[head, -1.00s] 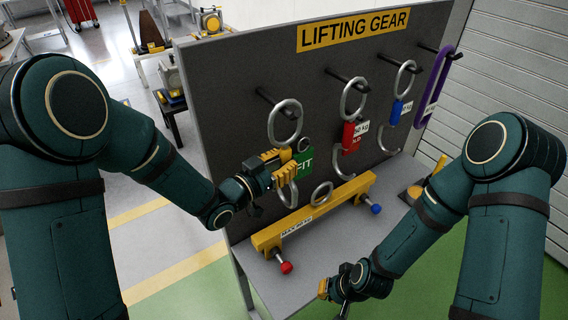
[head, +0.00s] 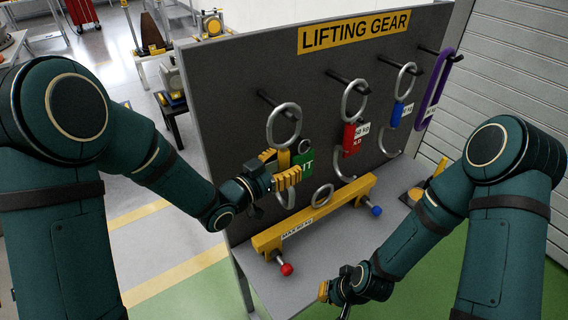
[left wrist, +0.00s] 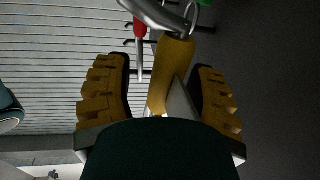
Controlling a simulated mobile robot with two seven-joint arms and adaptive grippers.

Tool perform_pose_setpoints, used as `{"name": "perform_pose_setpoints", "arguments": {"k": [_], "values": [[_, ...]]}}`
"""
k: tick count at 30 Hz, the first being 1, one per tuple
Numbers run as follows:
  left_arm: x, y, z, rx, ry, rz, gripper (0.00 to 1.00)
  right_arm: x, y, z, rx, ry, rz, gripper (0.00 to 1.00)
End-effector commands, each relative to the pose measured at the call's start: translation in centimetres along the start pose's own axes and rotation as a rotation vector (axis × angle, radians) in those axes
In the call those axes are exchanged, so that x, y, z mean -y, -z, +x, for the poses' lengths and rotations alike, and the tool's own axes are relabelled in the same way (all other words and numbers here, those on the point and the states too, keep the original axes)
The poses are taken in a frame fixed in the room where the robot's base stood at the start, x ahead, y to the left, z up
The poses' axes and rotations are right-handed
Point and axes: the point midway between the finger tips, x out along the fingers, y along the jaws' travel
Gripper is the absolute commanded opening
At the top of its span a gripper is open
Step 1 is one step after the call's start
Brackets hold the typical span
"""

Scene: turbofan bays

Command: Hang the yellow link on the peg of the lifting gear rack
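The yellow link (head: 284,161) hangs at the leftmost peg (head: 272,101) of the lifting gear rack (head: 225,95). Its steel ring (head: 270,128) appears looped around that peg, and a green tag (head: 306,166) hangs beside its body. My left gripper (head: 279,168) is around the link's yellow body. In the left wrist view the yellow link (left wrist: 172,72) stands between the two spread fingers (left wrist: 160,95), with gaps on both sides. My right gripper (head: 325,291) is low in front of the rack's shelf, and its fingers are too small to read.
A red-tagged hook (head: 349,138), a blue one (head: 398,109) and a purple sling (head: 434,90) hang on the other pegs. A yellow beam (head: 325,208) with red and blue ends lies on the shelf (head: 330,245) below. A shutter wall stands to the right.

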Motion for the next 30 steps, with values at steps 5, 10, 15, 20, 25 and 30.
{"name": "perform_pose_setpoints", "arguments": {"k": [5, 10, 15, 20, 25, 30], "values": [[0.1, -0.1, -0.4, 0.004, 0.002, -0.002, 0.55, 0.0, 0.0, 0.0, 0.000, 0.000, 0.000, 0.00], [0.1, -0.1, -2.7, 0.004, 0.004, -0.003, 0.55, 0.0, 0.0, 0.0, 0.000, 0.000, 0.000, 0.00], [0.1, 0.0, -6.2, 0.002, 0.005, -0.001, 0.55, 0.0, 0.0, 0.0, 0.000, 0.000, 0.000, 0.00], [0.1, 0.0, -9.2, 0.001, 0.004, -0.001, 0.55, 0.0, 0.0, 0.0, 0.000, 0.000, 0.000, 0.00], [0.1, 0.0, -11.3, 0.000, 0.003, -0.001, 0.55, 0.0, 0.0, 0.0, 0.000, 0.000, 0.000, 0.00], [0.0, 0.0, -12.0, 0.000, 0.001, 0.000, 0.55, 0.0, 0.0, 0.0, 0.000, 0.000, 0.000, 0.00]]}}
